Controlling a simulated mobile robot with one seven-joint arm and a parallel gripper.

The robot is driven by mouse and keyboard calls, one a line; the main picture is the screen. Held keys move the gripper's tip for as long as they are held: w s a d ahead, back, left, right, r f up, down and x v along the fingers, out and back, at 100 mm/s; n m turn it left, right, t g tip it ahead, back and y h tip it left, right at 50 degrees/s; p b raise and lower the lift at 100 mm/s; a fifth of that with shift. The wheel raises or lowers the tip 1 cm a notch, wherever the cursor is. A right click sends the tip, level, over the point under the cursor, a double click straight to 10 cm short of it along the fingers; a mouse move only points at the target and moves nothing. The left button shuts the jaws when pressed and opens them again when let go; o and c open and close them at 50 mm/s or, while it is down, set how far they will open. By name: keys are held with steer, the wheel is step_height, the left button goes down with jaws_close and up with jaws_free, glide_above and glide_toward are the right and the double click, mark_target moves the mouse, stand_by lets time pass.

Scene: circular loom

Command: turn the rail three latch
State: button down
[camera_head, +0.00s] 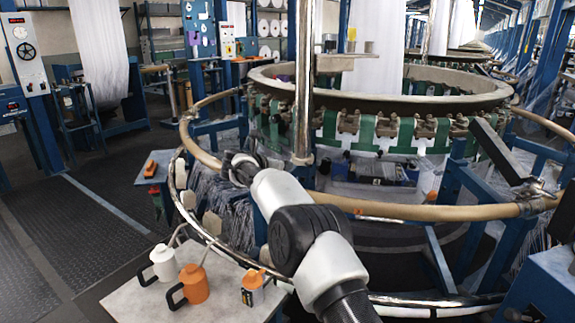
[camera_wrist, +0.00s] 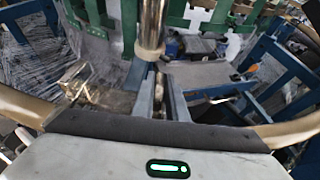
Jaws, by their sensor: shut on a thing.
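The tan tubular rail (camera_head: 430,212) curves around the front of the circular loom. In the wrist view the rail (camera_wrist: 25,108) passes at both sides behind my gripper's body. My gripper (camera_head: 240,170) is at the left front stretch of the rail, beside the chrome post. In the wrist view my gripper (camera_wrist: 162,98) has its two grey fingers close together, pointing down past the rail. It is shut on a small part between the fingers, apparently the rail three latch. That part is mostly hidden, and its angle cannot be told.
A vertical chrome post (camera_head: 305,80) stands close to my gripper and shows in the wrist view (camera_wrist: 151,25). A table (camera_head: 130,305) at the lower left holds a white can (camera_head: 163,263) and an orange can (camera_head: 195,284). A dark arm (camera_head: 497,148) slopes to the rail at right. The left aisle is clear.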

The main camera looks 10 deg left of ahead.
steer(key=shift+f, duration=0.1)
stand_by(0.5)
steer(key=c, duration=1.8)
jaws_free()
steer(key=shift+o, duration=0.2)
steer(key=v, duration=1.7)
steer(key=shift+a, duration=0.2)
